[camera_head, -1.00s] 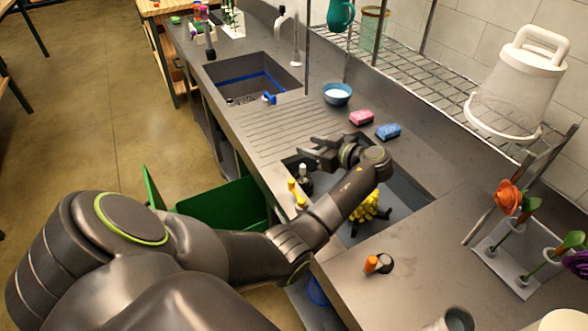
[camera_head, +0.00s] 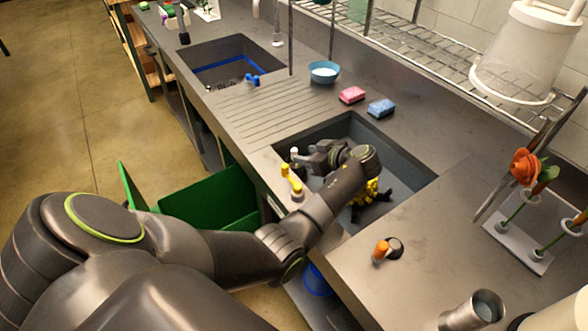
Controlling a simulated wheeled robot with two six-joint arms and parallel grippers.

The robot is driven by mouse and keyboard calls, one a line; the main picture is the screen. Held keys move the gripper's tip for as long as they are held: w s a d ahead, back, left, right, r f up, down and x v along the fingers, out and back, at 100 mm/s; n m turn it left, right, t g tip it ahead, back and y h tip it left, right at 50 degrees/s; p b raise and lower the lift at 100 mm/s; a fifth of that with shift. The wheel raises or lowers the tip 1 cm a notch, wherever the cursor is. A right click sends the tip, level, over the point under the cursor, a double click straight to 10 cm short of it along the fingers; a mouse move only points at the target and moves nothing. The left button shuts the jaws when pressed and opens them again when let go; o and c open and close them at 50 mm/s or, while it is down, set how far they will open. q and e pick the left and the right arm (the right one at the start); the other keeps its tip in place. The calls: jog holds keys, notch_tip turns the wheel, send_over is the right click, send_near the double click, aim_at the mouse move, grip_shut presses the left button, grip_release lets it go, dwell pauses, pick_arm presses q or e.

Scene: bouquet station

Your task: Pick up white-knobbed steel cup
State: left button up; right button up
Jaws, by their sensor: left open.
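The white-knobbed cup shows as a small white knob (camera_head: 294,151) at the left side of the near sink basin. Most of its body is hidden by my left gripper. My left gripper (camera_head: 303,159) is open, low over the basin, with its fingertips right by the knob. I cannot tell whether it touches the cup. My right gripper is not in view.
Yellow-knobbed items (camera_head: 291,179) stand close on the near side. A yellow bunched object (camera_head: 367,193) lies in the basin (camera_head: 400,172), partly behind my arm. An orange-knobbed item (camera_head: 381,249) and a metal cup (camera_head: 472,311) stand on the right counter.

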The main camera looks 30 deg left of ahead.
aim_at(294, 153)
pick_arm(q)
jog(key=b+x, duration=0.1)
jog(key=x, duration=0.5)
jog(key=shift+a+f+b, duration=0.1)
jog(key=shift+a+b, duration=0.1)
jog(key=shift+b, duration=0.1)
jog(key=shift+d, duration=0.1)
jog(key=shift+c, duration=1.1)
grip_shut()
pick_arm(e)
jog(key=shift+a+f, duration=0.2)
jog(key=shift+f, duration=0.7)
